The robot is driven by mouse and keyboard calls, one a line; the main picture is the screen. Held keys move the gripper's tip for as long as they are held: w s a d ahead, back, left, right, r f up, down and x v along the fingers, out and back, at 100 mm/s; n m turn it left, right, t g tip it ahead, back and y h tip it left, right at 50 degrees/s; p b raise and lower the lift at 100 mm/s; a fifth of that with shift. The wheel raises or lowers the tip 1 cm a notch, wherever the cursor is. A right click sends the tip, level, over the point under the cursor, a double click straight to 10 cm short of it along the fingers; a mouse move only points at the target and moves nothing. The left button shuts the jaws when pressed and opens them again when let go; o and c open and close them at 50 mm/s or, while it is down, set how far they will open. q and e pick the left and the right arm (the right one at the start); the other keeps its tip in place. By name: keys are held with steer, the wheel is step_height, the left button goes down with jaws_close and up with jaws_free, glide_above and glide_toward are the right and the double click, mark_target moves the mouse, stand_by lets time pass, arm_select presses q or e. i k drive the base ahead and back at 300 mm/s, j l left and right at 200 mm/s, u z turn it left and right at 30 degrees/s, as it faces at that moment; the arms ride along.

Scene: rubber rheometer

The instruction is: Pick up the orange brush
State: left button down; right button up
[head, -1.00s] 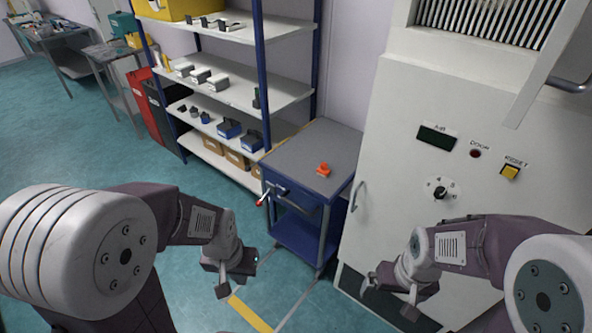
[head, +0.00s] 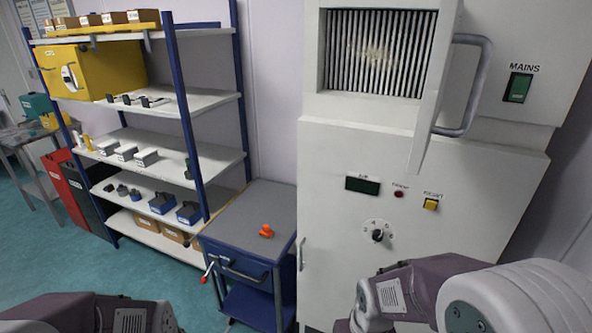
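A small orange object (head: 266,231), which looks like the orange brush, sits on the grey top of the blue cart (head: 241,212), towards its right front. It is too small to make out bristles. My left arm shows only at the bottom left, and its gripper is below the picture. My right arm shows at the bottom right, in front of the white machine. Its wrist reaches the bottom edge and its fingertips are cut off. Neither visible arm part touches the orange object.
The white machine (head: 330,195) stands right of the cart, with an open door and handle (head: 467,85). A shelf rack (head: 187,110) with boxes and parts stands at the left. A red-tipped lever (head: 205,277) sticks out at the cart's front. Teal floor (head: 150,268) lies free at left.

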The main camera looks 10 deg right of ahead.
mark_target(265, 232)
steer(key=i+j+z, duration=0.3)
steer(key=i+z, duration=0.2)
steer(key=i+j+z, duration=0.75)
steer(key=j+z, duration=0.25)
